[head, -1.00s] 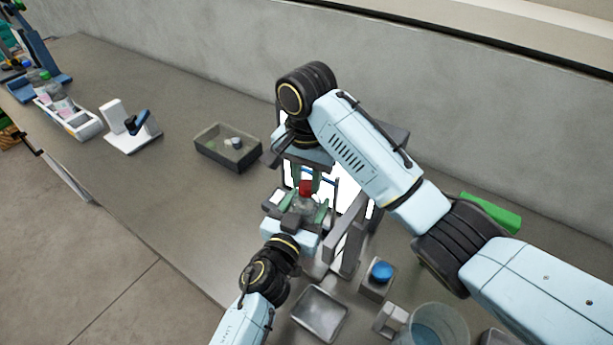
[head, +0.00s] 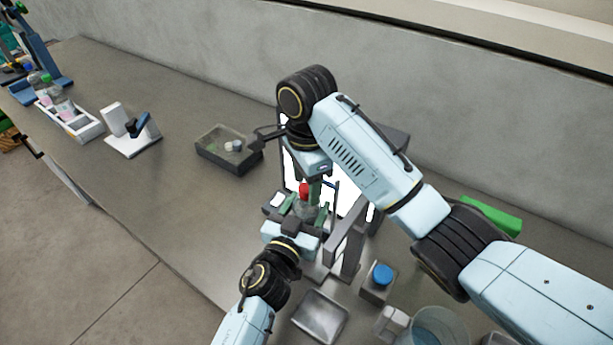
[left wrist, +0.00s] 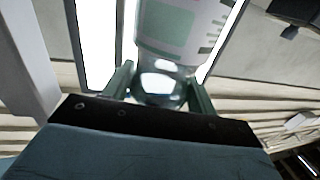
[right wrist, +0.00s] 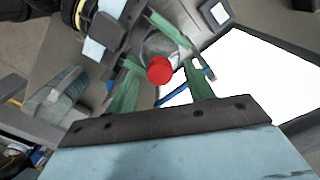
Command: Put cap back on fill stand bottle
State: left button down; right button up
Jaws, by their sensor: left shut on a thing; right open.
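The clear bottle (head: 305,208) stands upright, held by my left gripper (head: 300,212). In the left wrist view the green fingers are shut on the bottle (left wrist: 160,85), and its label fills the upper middle. The red cap (head: 304,188) sits at the top of the bottle; the cap also shows in the right wrist view (right wrist: 159,70). Whether it is fully seated I cannot tell. My right gripper (right wrist: 162,78) is open from above, with one green finger on each side of the cap and visible gaps. Its palm hides part of the scene in the head view.
A bright white panel (right wrist: 255,75) stands close behind the bottle. A grey tray with small items (head: 212,163) is to the left. A blue-topped block (head: 381,275), a metal tray (head: 320,316) and a clear beaker (head: 436,325) are at front right.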

notch_tip(320, 180, up, 12)
dwell(0.6)
pick_arm(q)
jog(key=shift+c, duration=1.9)
grip_release()
jog(key=shift+s, duration=0.1)
jog(key=v, duration=1.3)
pick_arm(e)
jog(key=shift+f, duration=0.2)
pick_arm(q)
jog(key=shift+s+a, duration=0.1)
